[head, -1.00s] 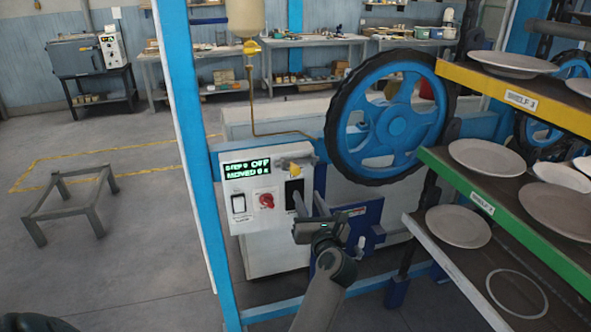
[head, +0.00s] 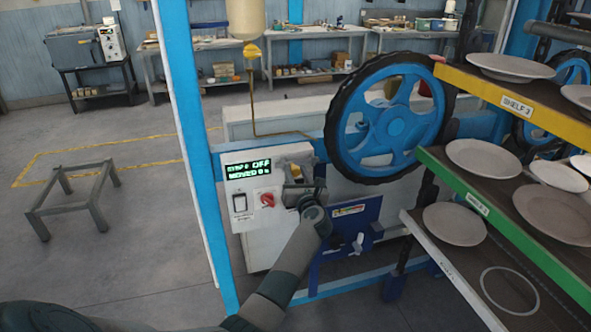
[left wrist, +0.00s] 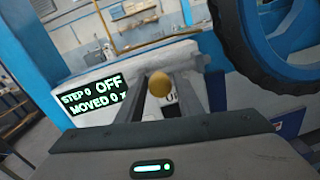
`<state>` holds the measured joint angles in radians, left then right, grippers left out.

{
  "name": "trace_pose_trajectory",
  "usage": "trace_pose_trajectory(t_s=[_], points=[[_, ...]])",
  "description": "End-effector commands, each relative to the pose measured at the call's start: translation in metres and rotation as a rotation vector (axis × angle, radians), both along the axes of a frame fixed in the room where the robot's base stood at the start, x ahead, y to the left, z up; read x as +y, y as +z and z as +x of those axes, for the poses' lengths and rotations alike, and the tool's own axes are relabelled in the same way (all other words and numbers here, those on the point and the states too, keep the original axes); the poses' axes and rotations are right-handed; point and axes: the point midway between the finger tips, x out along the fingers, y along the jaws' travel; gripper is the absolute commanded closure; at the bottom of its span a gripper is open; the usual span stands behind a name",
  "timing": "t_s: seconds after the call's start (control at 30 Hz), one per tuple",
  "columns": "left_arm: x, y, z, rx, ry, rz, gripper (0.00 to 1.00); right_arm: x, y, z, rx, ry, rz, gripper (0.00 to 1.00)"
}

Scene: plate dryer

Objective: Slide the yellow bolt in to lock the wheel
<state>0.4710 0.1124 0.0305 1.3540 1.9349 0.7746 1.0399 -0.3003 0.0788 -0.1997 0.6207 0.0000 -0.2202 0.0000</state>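The yellow bolt's round knob (left wrist: 160,84) shows between my left gripper's fingers in the left wrist view. In the head view my gripper largely hides the bolt. My left gripper (head: 296,178) is at the front of the white control box, and its fingers stand apart on either side of the knob (left wrist: 158,98). I cannot tell whether either finger touches it. The blue wheel (head: 397,125) with a black rim stands right of the box; its rim also shows in the left wrist view (left wrist: 255,50). My right gripper is not in view.
The white control box (head: 245,222) has a red knob (head: 267,199) and a display reading OFF. A blue post (head: 190,130) stands left of it. Shelves of plates (head: 480,205) fill the right. A low grey stand (head: 75,205) is on the open floor at left.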

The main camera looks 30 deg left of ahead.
Motion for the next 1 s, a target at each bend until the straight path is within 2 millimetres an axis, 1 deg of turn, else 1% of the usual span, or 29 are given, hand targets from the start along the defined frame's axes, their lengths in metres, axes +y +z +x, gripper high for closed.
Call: trace_pose_trajectory(t_s=[0.13, 0.43, 0.47, 0.5, 0.57, 0.6, 0.77, 0.87, 1.0], points=[[0.004, 0.001, 0.004, -0.001, 0.001, 0.001, 0.67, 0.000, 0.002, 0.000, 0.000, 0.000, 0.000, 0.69], [0.005, 0.000, 0.004, -0.001, 0.000, 0.001, 0.67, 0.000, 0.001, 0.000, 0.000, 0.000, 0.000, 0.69], [0.005, 0.000, 0.004, -0.001, 0.000, 0.001, 0.74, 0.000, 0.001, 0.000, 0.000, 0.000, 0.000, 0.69], [0.005, 0.000, 0.004, -0.001, 0.000, 0.001, 0.83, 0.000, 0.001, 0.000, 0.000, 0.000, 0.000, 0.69], [0.005, 0.000, 0.004, -0.001, 0.000, 0.001, 0.98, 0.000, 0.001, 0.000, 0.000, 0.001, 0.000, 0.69], [0.005, 0.000, 0.004, -0.001, 0.000, 0.001, 1.00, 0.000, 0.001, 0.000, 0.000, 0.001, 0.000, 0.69], [0.003, -0.001, 0.006, -0.001, 0.000, -0.001, 1.00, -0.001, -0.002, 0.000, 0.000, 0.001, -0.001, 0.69], [-0.003, -0.003, 0.012, -0.003, 0.000, -0.001, 1.00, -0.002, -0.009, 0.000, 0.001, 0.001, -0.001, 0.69], [-0.014, -0.005, 0.026, -0.003, -0.001, -0.003, 1.00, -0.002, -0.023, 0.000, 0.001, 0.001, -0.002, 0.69]])
